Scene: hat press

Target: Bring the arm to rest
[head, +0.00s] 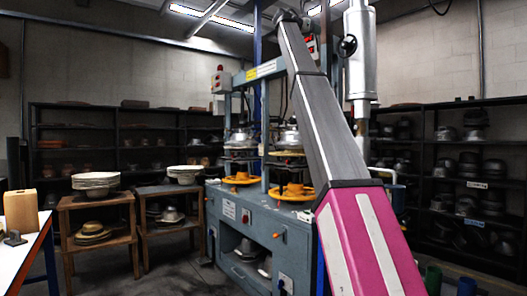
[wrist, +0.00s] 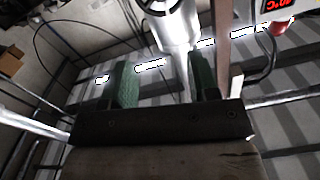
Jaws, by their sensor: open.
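My arm crosses the right half of the head view, with a magenta and white lower part and a grey upper part reaching up toward the ceiling. My gripper (wrist: 162,82) shows in the wrist view as two green fingers standing wide apart on a dark bar. It is open, and I see nothing held between the fingers. The wrist view looks up at the ceiling and its lamps. A silver cylinder (wrist: 172,22) appears beyond the fingers; I cannot tell how close it is. The arm's far end is small in the head view, so the fingers are unclear there.
A blue-grey hat press (head: 262,227) stands behind my arm, with yellow rings (head: 243,179) and a tall silver cylinder (head: 361,55). Wooden stands (head: 106,199) with hats are left of it. Dark shelves (head: 445,151) line the right. A white table (head: 22,250) is at the left edge.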

